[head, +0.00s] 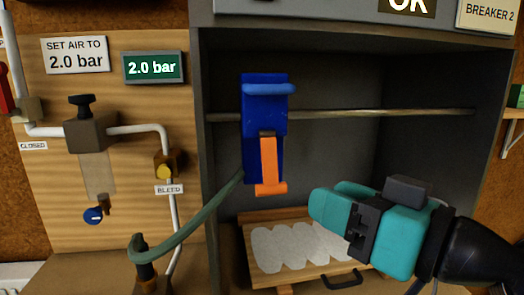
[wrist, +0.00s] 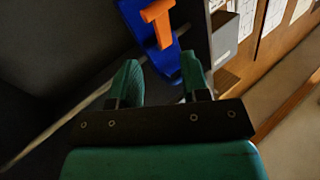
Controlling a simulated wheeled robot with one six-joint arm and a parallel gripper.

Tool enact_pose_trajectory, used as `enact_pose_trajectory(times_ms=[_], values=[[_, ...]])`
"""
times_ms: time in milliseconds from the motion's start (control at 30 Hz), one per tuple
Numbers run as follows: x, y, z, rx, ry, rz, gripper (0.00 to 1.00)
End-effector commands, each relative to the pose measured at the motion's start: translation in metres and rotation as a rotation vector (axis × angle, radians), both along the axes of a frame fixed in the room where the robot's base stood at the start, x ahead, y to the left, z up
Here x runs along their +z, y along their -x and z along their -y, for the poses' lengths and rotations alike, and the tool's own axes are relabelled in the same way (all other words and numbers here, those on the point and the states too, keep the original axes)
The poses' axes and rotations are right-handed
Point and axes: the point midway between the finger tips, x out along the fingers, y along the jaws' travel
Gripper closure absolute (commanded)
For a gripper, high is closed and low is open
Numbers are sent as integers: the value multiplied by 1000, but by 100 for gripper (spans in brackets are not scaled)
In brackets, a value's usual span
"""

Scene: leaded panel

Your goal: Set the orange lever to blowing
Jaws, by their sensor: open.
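The orange lever (head: 268,165) is on the front of a blue block (head: 264,103) that hangs on a horizontal rail. The lever points down, with a short crossbar at its lower end. My gripper (head: 322,203) is to the right of the lever's lower end, open and apart from it. In the wrist view the lever (wrist: 159,22) and blue block (wrist: 151,44) appear beyond the fingertips, and nothing is between my open gripper's fingers (wrist: 160,72). No marking for blowing is readable on the block.
The rail (head: 400,112) crosses the dark cabinet. A green hose (head: 190,232) runs from the block down to the left. Below is a wooden tray (head: 258,280) with a pale lumpy sheet and dark handle. Pipes and a valve (head: 90,130) stand left; a display reads 2.0 bar (head: 153,67).

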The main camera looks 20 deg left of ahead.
Motion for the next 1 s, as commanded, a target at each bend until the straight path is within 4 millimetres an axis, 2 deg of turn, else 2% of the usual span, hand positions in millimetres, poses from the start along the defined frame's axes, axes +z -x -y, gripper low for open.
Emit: enact_pose_trajectory(times_ms=[33,300,500,700,1000], values=[[4,-3,-13,8,2,-2,58],[4,-30,-68,6,2,0,58],[3,-47,-99,3,2,1,58],[0,-55,-114,3,1,1,58],[-1,-57,-116,2,0,1,58]])
